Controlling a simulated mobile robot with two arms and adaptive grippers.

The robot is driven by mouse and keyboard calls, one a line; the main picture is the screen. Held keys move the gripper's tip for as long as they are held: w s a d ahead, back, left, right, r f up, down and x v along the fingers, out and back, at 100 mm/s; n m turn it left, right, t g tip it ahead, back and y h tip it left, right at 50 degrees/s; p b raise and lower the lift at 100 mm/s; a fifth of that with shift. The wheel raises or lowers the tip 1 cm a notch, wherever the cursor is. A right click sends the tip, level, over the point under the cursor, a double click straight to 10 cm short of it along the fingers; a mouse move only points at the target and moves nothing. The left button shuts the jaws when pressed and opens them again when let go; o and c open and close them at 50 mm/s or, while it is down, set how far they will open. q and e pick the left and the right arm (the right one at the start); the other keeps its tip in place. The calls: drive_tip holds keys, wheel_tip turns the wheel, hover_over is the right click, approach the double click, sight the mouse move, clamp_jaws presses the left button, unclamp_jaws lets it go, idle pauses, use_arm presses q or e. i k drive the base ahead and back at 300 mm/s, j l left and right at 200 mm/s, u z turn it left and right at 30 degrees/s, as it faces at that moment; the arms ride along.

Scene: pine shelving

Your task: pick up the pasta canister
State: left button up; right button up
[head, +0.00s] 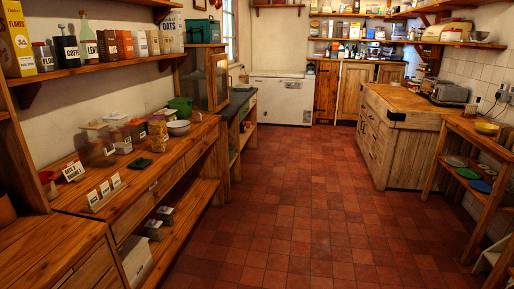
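A clear jar with yellowish contents (158,133) stands upright on the wooden counter (190,152) on the left, near the counter's right edge. It looks like the pasta canister, but I cannot read any label on it. Several dark-lidded jars stand to its left, and bowls stand just behind it. Nothing covers its front. Neither of my grippers is in the head view.
A green bowl (180,106) and a white bowl (178,127) are near the jar. A dark green item (139,163) lies in front. A loaded wall shelf (110,64) hangs above. The tiled floor (290,190) is clear up to the wooden island (405,150).

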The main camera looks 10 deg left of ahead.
sight(154, 109)
drive_tip(key=i+u, duration=0.2)
drive_tip(key=i, duration=0.35)
drive_tip(key=i+u, duration=0.2)
drive_tip(key=i, duration=0.35)
drive_tip(key=i+l+u, duration=0.2)
drive_tip(key=i, duration=0.35)
